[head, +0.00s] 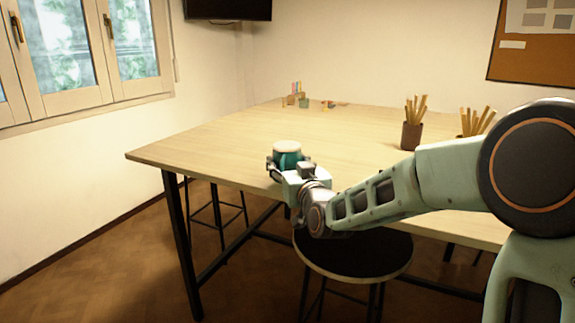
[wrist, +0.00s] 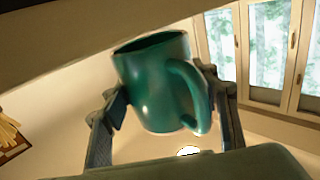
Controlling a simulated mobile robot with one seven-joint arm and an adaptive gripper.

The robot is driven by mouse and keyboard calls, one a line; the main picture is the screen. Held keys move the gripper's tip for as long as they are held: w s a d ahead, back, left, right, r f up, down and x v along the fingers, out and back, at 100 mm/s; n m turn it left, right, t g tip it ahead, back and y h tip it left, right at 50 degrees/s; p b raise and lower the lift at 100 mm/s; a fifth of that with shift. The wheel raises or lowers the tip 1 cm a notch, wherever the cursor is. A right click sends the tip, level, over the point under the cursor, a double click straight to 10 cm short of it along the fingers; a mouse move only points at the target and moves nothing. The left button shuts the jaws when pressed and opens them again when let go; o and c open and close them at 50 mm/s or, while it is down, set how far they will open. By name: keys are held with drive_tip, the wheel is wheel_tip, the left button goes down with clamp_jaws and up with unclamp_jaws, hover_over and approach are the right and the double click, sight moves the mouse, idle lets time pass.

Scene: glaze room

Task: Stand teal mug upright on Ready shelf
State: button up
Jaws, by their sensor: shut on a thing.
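My gripper (head: 287,163) is shut on the teal mug (head: 289,158), above the near edge of the table at its left part. In the head view a pale round face tops the mug and only a little teal shows below it. In the wrist view the mug (wrist: 155,85) sits between both fingers, with its handle to the right and its open rim at the top of the picture. The room looks inverted in that view, so the mug appears to be held upside down, rim downward. No Ready shelf is recognisable in either view.
The wooden table (head: 220,140) is largely clear. A dark cup of wooden sticks (head: 412,130) stands at its right, with more sticks (head: 475,122) behind my arm. Small coloured items (head: 298,97) lie at the far end. A black stool (head: 352,252) stands below my arm.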

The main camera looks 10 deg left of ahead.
drive_tip(key=shift+r, duration=0.65)
drive_tip(key=p+v, duration=0.2)
drive_tip(key=v, duration=1.2)
drive_tip(key=shift+s+f, duration=0.1)
